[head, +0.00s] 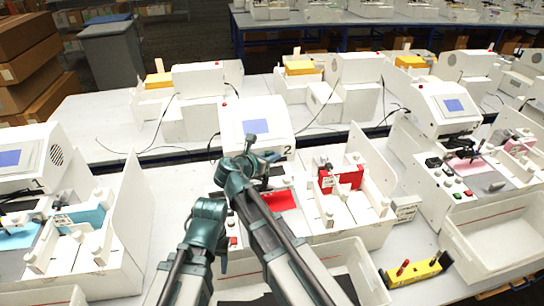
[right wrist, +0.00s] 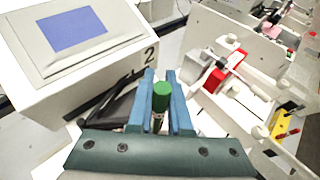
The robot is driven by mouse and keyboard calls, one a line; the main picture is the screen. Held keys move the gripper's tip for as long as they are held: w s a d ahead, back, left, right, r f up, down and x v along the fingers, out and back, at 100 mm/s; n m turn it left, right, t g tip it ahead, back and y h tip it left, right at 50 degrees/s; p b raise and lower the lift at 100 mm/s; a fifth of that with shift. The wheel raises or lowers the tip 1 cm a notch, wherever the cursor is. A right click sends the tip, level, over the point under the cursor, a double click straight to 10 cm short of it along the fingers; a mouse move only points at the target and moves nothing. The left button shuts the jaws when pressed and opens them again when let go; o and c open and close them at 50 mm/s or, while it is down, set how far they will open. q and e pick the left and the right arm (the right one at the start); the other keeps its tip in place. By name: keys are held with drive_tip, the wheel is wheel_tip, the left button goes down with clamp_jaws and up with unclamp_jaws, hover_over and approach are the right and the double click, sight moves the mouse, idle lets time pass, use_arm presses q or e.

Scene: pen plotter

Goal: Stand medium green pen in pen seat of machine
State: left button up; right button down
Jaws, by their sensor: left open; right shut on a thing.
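The green pen (right wrist: 162,92) is between the blue fingers of my right gripper (right wrist: 161,100), its green end towards the camera; its lower part is mostly hidden. In the head view my right gripper (head: 258,163) is just in front of the screen of machine 2 (head: 253,122), and the pen cannot be made out there. The white machine has a red carriage part (head: 347,180), also in the right wrist view (right wrist: 214,76). I cannot tell which part is the pen seat. My left gripper (head: 204,222) is left of the right arm, open, away from the machine.
A yellow pen block (head: 417,271) with a red pen stands at the front right, next to an empty white bin (head: 500,240). A red sheet (head: 282,201) lies on the machine bed. Upright white panels flank the bed. Similar machines stand on both sides and behind.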

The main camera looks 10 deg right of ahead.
sight(272, 181)
use_arm(q)
wheel_tip(272, 181, down, 8)
drive_tip(key=b, duration=0.8)
drive_tip(key=shift+f, duration=0.2)
use_arm(e)
drive_tip(key=shift+f, duration=4.25)
drive_tip(key=c, duration=0.8)
unclamp_jaws()
drive_tip(key=shift+r, duration=0.15)
use_arm(q)
drive_tip(key=shift+r, duration=0.1)
use_arm(e)
drive_tip(key=shift+o, duration=0.2)
drive_tip(key=shift+w, duration=0.1)
drive_tip(key=shift+a, duration=0.1)
